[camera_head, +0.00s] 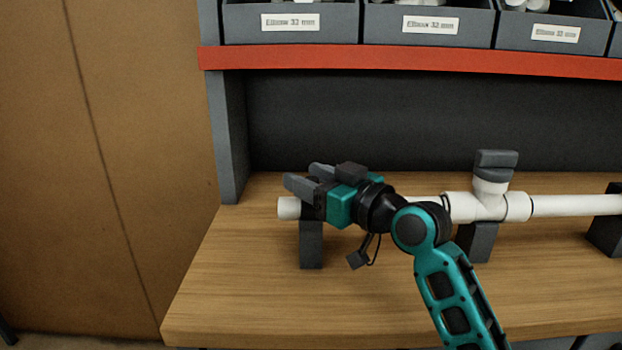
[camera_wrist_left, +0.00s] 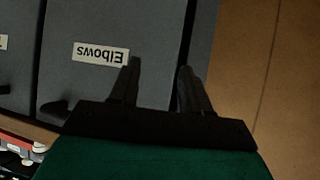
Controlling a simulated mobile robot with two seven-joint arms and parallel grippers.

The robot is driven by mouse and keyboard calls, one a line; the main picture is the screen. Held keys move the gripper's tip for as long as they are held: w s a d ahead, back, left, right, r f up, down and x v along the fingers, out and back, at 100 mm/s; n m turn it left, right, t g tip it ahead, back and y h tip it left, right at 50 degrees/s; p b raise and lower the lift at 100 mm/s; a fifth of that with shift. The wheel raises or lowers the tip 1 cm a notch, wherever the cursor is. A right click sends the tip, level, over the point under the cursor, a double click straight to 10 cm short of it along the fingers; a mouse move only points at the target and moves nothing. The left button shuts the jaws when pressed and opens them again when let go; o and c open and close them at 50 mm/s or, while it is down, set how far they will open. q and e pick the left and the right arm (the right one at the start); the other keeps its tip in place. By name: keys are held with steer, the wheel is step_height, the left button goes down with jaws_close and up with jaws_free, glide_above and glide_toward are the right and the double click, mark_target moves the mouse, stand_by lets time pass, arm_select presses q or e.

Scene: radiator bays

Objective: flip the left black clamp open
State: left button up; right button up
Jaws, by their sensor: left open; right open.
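A white pipe (camera_head: 288,208) lies level across several dark supports above the wooden bench. The left black clamp's support (camera_head: 311,246) stands under the pipe's left end; the clamp's top part is mostly hidden behind my right gripper. My right gripper (camera_head: 302,175) is open, its grey fingers pointing left over the clamp and pipe end. I cannot tell whether it touches the clamp. My left gripper (camera_wrist_left: 160,67) is open and empty in the left wrist view, in front of a dark grey bin labelled "Elbows" (camera_wrist_left: 65,70). It is outside the head view.
A white tee fitting with a grey cap (camera_head: 496,160) rises from the pipe at right. Another dark support (camera_head: 606,222) holds the pipe's right part. A red shelf edge (camera_head: 420,61) with grey bins runs above. The bench front (camera_head: 260,300) is clear.

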steer(key=c, duration=0.9)
jaws_close()
